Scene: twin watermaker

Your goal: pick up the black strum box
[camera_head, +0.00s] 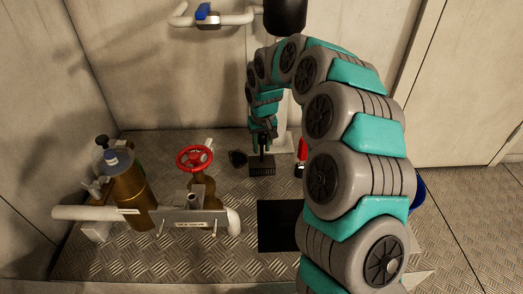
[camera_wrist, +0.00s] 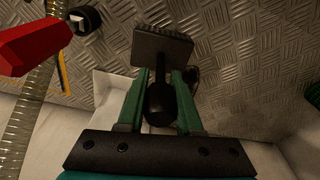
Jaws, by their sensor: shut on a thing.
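The black strum box (camera_head: 262,170) is a small dark ribbed block with a narrow neck, below my gripper near the back of the metal tread-plate floor. My gripper (camera_head: 262,146) points down at it, its fingers hard to make out in the head view. In the wrist view the strum box (camera_wrist: 162,45) is just beyond the green fingertips of my gripper (camera_wrist: 160,84). Its dark neck runs back between the two fingers, which are shut on it. I cannot tell whether the box touches the floor or hangs just above it.
A red-handled object (camera_head: 301,152) stands close right of my gripper and looms at left in the wrist view (camera_wrist: 38,42). A dark round object (camera_head: 238,158) lies just left. A red valve wheel (camera_head: 194,157) and brass filter (camera_head: 132,190) stand left. A black mat (camera_head: 278,225) lies in front.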

